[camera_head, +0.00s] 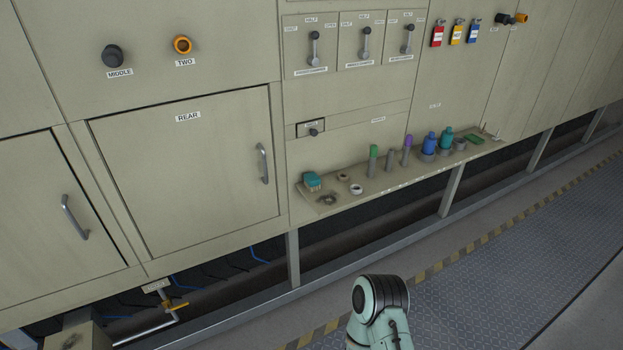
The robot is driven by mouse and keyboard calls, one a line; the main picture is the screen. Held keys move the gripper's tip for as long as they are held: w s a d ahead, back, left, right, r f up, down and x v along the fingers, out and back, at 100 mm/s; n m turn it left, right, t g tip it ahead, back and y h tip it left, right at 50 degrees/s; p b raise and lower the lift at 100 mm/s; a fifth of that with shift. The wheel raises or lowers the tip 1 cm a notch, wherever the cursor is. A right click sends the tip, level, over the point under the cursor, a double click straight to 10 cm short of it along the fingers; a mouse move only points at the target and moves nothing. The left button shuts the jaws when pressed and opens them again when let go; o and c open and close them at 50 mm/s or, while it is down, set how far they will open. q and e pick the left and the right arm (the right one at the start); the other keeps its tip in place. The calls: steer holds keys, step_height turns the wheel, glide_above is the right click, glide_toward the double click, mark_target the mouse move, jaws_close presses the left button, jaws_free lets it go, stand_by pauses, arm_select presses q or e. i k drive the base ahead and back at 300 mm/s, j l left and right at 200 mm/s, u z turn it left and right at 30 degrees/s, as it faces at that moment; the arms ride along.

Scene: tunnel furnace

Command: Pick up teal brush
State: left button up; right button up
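A small teal object with a pale lower part (312,180), which looks like the teal brush, sits at the left end of the narrow shelf (350,201) on the furnace wall. Its bristles are too small to make out. Neither gripper is in view. Only a pale green and black arm link of mine shows at the bottom, well below and in front of the shelf.
The shelf also holds small rings (356,189), a green-topped stick (373,160), a purple-topped stick (407,151), a blue bottle (429,144), a teal bottle (446,138) and a green flat item (474,139). A handled REAR door (190,170) is left of it. The walkway (500,250) is clear.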

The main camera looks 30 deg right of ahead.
mark_target(312, 181)
steer(key=i+l+u, duration=0.15)
steer(key=l+u, duration=0.3)
steer(key=l, duration=1.15)
steer(key=k+l+u, duration=0.15)
steer(key=l+u, duration=0.3)
steer(key=l, duration=1.1)
